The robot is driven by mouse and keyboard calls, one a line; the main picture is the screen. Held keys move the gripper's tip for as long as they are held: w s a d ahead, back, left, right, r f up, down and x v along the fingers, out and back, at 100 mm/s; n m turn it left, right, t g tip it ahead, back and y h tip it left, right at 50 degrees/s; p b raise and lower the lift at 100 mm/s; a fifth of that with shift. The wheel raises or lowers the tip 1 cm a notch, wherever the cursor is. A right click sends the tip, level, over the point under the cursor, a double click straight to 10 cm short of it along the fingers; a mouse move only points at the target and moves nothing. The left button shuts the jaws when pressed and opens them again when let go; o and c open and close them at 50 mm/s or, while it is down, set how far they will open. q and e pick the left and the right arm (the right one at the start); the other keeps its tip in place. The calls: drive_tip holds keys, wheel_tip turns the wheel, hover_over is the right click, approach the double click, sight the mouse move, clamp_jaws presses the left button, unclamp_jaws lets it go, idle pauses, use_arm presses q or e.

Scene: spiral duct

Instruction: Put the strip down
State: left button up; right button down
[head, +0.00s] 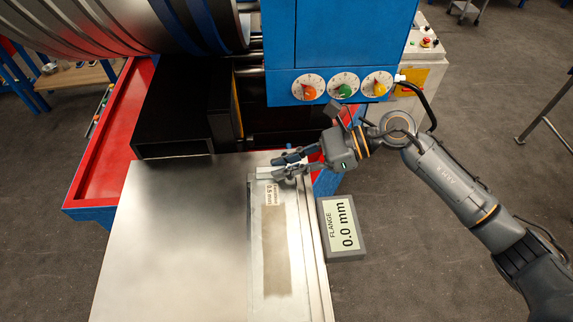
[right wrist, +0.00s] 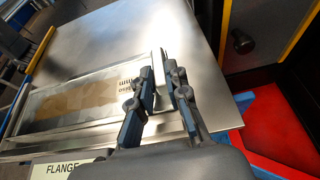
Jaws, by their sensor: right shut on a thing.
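The long pale metal strip (head: 275,292) lies along the right side of the steel table, with a "0.5 mm" label at its far end and a tan patch along its middle. It also shows in the right wrist view (right wrist: 60,122), left of the fingers. My right gripper (head: 284,166) is at the strip's far end, low over the table. In the right wrist view its fingers (right wrist: 160,88) are closed around a thin bright upright piece at that end. Whether the strip rests fully on the surface I cannot tell. My left gripper is not in view.
A grey readout (head: 343,228) showing "FLANGE 0.0 mm" sits beside the table's right edge. The steel table (head: 175,235) is bare left of the strip. A blue machine with three dials (head: 344,86) and a black box (head: 172,108) stand beyond, over a red tray (head: 92,172).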

drive_tip(key=c, duration=1.3)
unclamp_jaws()
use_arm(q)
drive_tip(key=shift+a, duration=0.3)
